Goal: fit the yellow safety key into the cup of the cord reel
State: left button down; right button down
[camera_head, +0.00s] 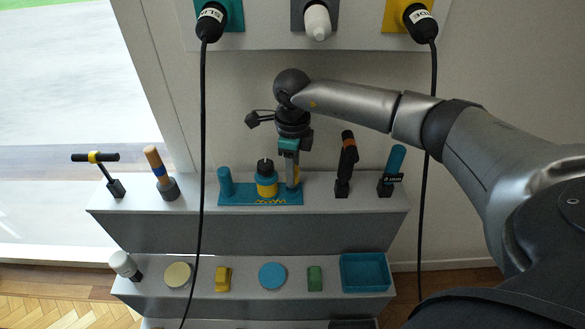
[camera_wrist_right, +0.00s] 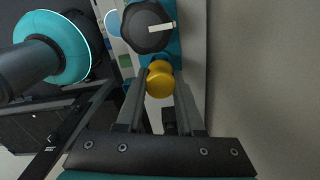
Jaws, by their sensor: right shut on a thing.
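My right gripper (camera_head: 291,178) reaches down to the right end of a teal base (camera_head: 234,198) on the upper shelf. It is shut on a small yellow piece, which I take to be the safety key (camera_wrist_right: 159,80); this shows between the fingertips in the wrist view. In the head view the fingers mostly hide it. Just left of the gripper, on the same base, stands a yellow, teal and black round part (camera_head: 267,179), seemingly the reel. A teal post (camera_head: 225,182) stands at the base's left end. I cannot make out the cup or whether the key touches it. My left gripper is out of view.
Handled tools stand on the upper shelf: black-and-yellow (camera_head: 95,157), orange (camera_head: 155,162), black (camera_head: 346,165) and teal (camera_head: 393,165). The lower shelf holds small blocks, discs and a teal tray (camera_head: 365,287). Black cords (camera_head: 203,130) hang left and right (camera_head: 432,120).

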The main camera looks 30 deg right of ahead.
dwell(0.5)
dwell(1.3)
jog(key=shift+f+b, duration=0.65)
jog(key=shift+f, duration=0.55)
jog(key=shift+c, duration=2.3)
grip_release()
